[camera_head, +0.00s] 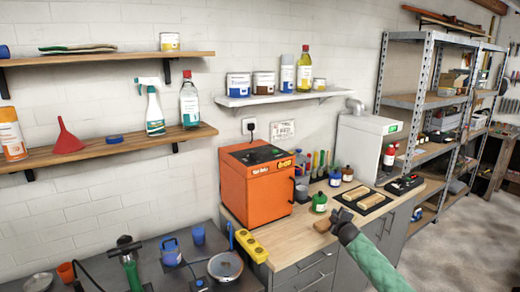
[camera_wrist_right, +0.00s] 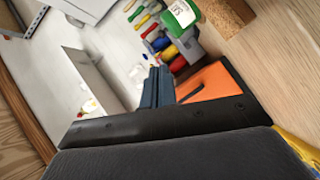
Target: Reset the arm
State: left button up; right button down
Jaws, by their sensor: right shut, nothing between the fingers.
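My right gripper (camera_head: 338,218) hangs over the wooden worktop at the end of my green arm, which comes in from the lower right. Its dark fingers (camera_wrist_right: 158,88) are closed together with nothing between them in the right wrist view. A small brown block (camera_head: 322,226) lies just left of the gripper in the head view. A green bottle (camera_head: 319,203) stands a little behind it and also shows in the right wrist view (camera_wrist_right: 180,14). I make out no left gripper.
An orange machine (camera_head: 257,184) stands on the worktop (camera_head: 285,240). A black tray (camera_head: 378,203) with wooden blocks lies right of my gripper. A green and black device (camera_head: 130,268), a pan (camera_head: 225,266) and blue cups occupy the dark left bench. Metal shelves (camera_head: 410,102) stand right; open floor lies before them.

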jog(key=s+a+f+m+g+b, duration=0.1)
jog(key=s+a+f+m+g, duration=0.15)
jog(key=s+f, duration=1)
jog(key=s+a+f+m+g+b, duration=0.1)
jog(key=s+a+f+m+g, duration=0.2)
jog(key=s+f, duration=0.95)
jog(key=s+a+f+m+g+b, duration=0.1)
jog(key=s+f+m+g, duration=0.4)
jog(key=f, duration=1.5)
pick_arm(q)
jog(key=w+d+r+b, duration=0.3)
jog(key=w+r, duration=0.3)
jog(key=w, duration=0.1)
jog(key=shift+d+t, duration=0.35)
jog(key=shift+t, duration=0.05)
pick_arm(e)
jog(key=s+a+f+g, duration=0.1)
jog(key=s+a+f, duration=0.1)
jog(key=s+f, duration=0.6)
jog(key=s+a+f+g, duration=0.1)
jog(key=s+f, duration=0.7)
jog(key=s, duration=1.5)
jog(key=s+a+f+g, duration=0.2)
jog(key=s+f, duration=0.5)
jog(key=s, duration=0.8)
jog(key=shift+s+a+f, duration=0.35)
jog(key=shift+a+f, duration=0.05)
jog(key=shift+a, duration=0.15)
